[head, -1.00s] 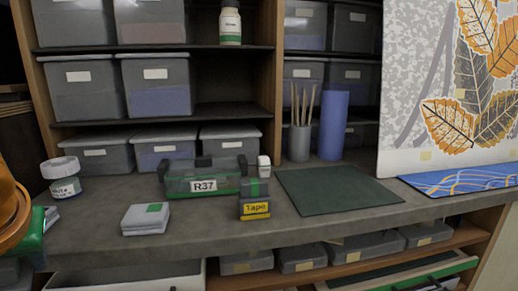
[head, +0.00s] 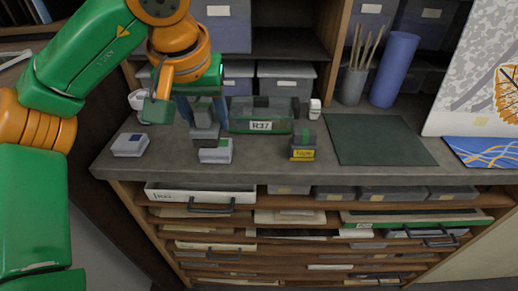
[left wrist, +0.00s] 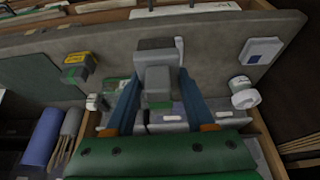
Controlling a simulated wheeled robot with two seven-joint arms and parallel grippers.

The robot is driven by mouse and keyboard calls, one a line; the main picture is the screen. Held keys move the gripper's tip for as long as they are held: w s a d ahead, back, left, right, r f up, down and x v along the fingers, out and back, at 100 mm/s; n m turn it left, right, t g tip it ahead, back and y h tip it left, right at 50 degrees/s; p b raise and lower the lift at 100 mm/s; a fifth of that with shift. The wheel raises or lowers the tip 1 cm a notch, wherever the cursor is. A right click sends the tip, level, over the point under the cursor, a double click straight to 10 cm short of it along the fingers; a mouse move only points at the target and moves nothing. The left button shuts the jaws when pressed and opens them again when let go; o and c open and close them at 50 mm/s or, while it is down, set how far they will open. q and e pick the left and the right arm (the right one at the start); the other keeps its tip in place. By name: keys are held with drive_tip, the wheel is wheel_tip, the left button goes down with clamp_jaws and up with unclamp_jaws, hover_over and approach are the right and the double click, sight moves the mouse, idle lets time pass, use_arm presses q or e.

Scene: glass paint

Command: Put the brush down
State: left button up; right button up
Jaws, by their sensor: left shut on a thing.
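My left gripper (head: 205,120) points down over the worktop with its blue fingers shut on a grey blocky thing, apparently the brush (head: 205,134). In the left wrist view the brush (left wrist: 158,80) sits between the fingertips, with a wider dark grey part beyond them. In the head view it is just above and behind a pale stack with a green label (head: 216,151), partly overlapping it. I cannot tell whether it touches the stack or the worktop. No separate bristles can be made out. My right gripper is in neither view.
The grey worktop (head: 350,176) carries the R37 box (head: 262,125) and the tape block (head: 302,148), both right of the brush. A blue-labelled stack (head: 130,145) and a white jar (head: 137,100) lie left. A bare dark green mat (head: 378,140) is further right.

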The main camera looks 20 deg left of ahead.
use_arm(q)
drive_tip(key=w+d+f+p, duration=0.2)
drive_tip(key=w+d+p, duration=0.1)
drive_tip(key=w+d, duration=0.15)
approach(258, 150)
drive_tip(key=shift+w+a+f, duration=0.5)
drive_tip(key=shift+w+f, duration=0.2)
drive_tip(key=shift+w, duration=0.15)
drive_tip(key=f+p, duration=0.1)
drive_tip(key=f, duration=0.1)
drive_tip(key=f+p, duration=0.1)
drive_tip(key=shift+w+d+f+p, duration=0.2)
drive_tip(key=shift+w+p, duration=0.1)
drive_tip(key=shift+p, duration=0.05)
drive_tip(key=shift+f, duration=0.3)
drive_tip(key=o, duration=1.2)
drive_tip(key=shift+f+b, duration=0.1)
drive_tip(key=shift+b, duration=0.2)
